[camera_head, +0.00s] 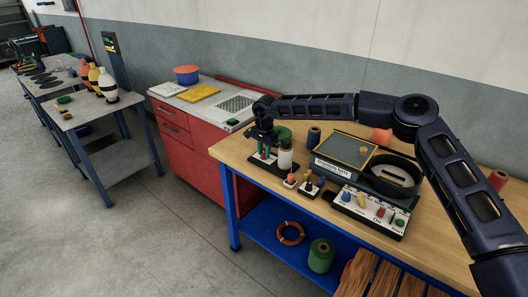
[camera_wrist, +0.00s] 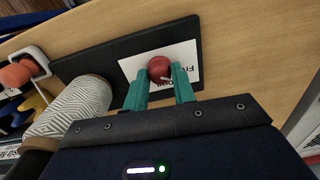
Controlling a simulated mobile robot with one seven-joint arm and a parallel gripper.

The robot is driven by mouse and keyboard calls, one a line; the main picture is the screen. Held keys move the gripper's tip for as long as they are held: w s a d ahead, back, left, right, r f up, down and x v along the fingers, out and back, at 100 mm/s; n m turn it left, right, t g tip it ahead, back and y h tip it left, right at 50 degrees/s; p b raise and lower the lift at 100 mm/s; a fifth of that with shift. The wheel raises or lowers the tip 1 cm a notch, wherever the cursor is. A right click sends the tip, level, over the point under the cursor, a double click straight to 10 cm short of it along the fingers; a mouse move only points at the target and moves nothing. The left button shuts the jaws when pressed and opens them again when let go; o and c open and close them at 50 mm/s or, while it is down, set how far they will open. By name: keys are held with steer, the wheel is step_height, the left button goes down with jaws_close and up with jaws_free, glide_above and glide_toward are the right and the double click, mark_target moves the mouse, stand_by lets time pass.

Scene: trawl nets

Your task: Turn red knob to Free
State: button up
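The red knob (camera_wrist: 160,69) is round and sits on a white label on a black panel (camera_wrist: 95,57) in the wrist view. The label shows part of a word starting "Fr"; the rest is hidden. My gripper (camera_wrist: 161,78) has two teal fingers, one on each side of the knob. In the head view my gripper (camera_head: 265,147) points down over the small black panel at the left end of the wooden workbench (camera_head: 233,145). The knob's pointer direction cannot be made out.
A striped spool (camera_wrist: 80,105) stands close beside my gripper. A spool (camera_head: 314,136), a screened box (camera_head: 345,147) and a control panel (camera_head: 370,208) with coloured knobs stand to the right on the bench. A red cabinet (camera_head: 187,150) stands to the left.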

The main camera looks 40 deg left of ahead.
steer(key=o, duration=0.3)
steer(key=shift+r, duration=0.1)
step_height(320, 180, up, 10)
steer(key=shift+d+r, duration=0.15)
steer(key=shift+r, duration=0.1)
stand_by(0.3)
stand_by(0.4)
